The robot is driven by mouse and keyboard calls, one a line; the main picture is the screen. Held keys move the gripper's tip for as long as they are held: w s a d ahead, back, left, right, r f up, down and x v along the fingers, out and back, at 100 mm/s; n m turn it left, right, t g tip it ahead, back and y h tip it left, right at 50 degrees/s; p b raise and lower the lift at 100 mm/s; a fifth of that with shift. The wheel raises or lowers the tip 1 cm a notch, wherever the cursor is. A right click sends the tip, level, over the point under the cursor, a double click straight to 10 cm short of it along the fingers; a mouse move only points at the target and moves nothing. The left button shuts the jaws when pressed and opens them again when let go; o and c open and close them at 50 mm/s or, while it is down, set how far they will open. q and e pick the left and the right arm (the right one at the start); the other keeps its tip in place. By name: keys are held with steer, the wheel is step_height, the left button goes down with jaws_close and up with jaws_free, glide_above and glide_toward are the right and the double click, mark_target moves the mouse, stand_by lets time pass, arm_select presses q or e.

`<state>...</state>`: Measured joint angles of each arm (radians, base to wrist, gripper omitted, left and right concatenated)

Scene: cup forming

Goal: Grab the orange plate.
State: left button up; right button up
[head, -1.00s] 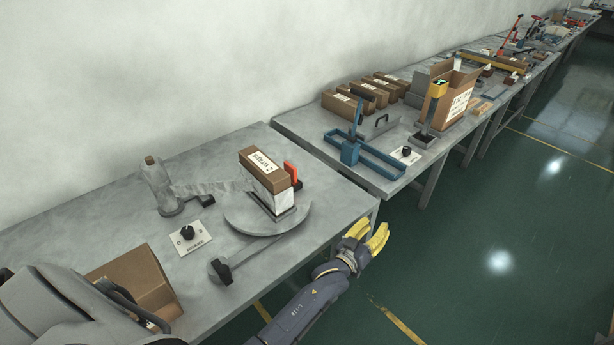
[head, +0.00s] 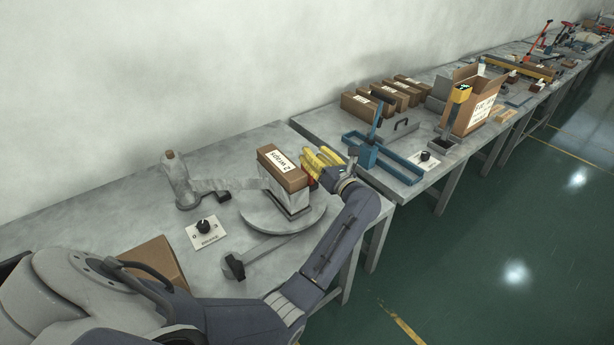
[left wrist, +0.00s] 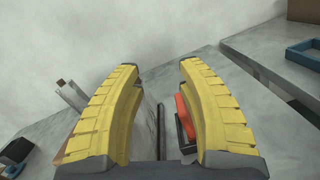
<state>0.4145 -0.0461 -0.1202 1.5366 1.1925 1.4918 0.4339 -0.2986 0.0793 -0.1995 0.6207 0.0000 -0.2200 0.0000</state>
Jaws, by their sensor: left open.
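The orange plate (left wrist: 183,119) stands upright in a dark holder (left wrist: 186,140) and shows between my left gripper's fingers in the left wrist view, close to the right finger. In the head view only a small red-orange patch of it (head: 311,182) shows; the gripper hides the rest. My left gripper (head: 318,160) has yellow fingers and is open, beside the labelled brown box. In the left wrist view its fingers (left wrist: 160,80) are spread wide. Whether a finger touches the plate I cannot tell. My right gripper is not in view.
A grey post with an arm (head: 178,182) and a dial panel (head: 207,231) are to the left. A blue fixture (head: 392,162) and several boxes stand on the bench behind.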

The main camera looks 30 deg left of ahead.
arm_select(q)
steer(key=f+n+g+h, duration=0.1)
steer(key=f+n+h, duration=0.1)
steer(key=f, duration=0.1)
steer(key=f+n+g+h, duration=0.2)
steer(key=f, duration=0.1)
steer(key=shift+w+f, duration=0.1)
steer(key=shift+w, duration=0.1)
steer(key=shift+h, duration=0.3)
steer(key=shift+x, duration=3.55)
steer(key=shift+o, duration=0.3)
jaws_close()
